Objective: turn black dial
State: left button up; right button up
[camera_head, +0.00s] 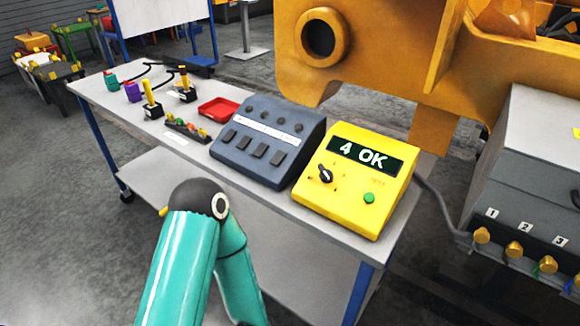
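The black dial (325,174) sits on the left of the sloped front of a yellow control box (333,204). A pale mark shows on the dial. The box's dark display (365,156) reads "4 OK", and a green button (369,198) is at its lower right. The box stands at the right end of the grey table. One teal arm with a dark joint reaches in from the bottom, left of the box and apart from it. Its gripper is not visible, and neither is the other arm.
A dark grey box (265,140) with several keys stands just left of the yellow box. A red tray (218,108) and small tools lie farther left on the table (95,89). A large yellow casting (375,50) stands behind; a grey cabinet (535,160) is at the right.

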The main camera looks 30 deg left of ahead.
aim_at(326, 176)
jog(key=u, duration=0.25)
jog(key=i, duration=0.2)
jog(key=u, duration=0.9)
jog(key=k, duration=0.8)
jog(key=u, duration=0.25)
jog(key=i, duration=1.15)
